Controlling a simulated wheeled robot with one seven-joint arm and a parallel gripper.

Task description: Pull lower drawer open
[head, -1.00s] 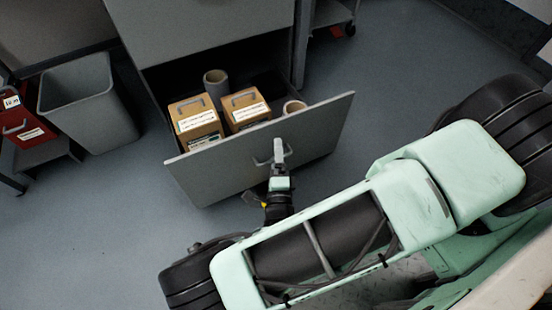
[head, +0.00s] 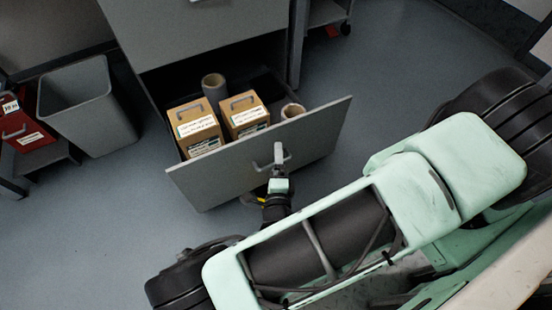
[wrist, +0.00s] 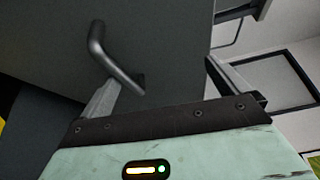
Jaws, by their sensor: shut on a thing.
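The lower drawer (head: 225,165) of the grey cabinet stands well open, so its inside shows from above. Its handle (head: 265,163) is a grey bar on the front panel; it also shows in the wrist view (wrist: 112,62). In the wrist view my gripper (wrist: 165,85) has one finger beside the handle and the other further right. The exact contact is hard to see.
Two brown boxes (head: 194,113) (head: 241,103) with labels and rolls (head: 214,87) (head: 292,111) are in the drawer. A grey bin (head: 88,108) and a red box (head: 22,130) stand at left. Floor around the drawer front is clear except for my base.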

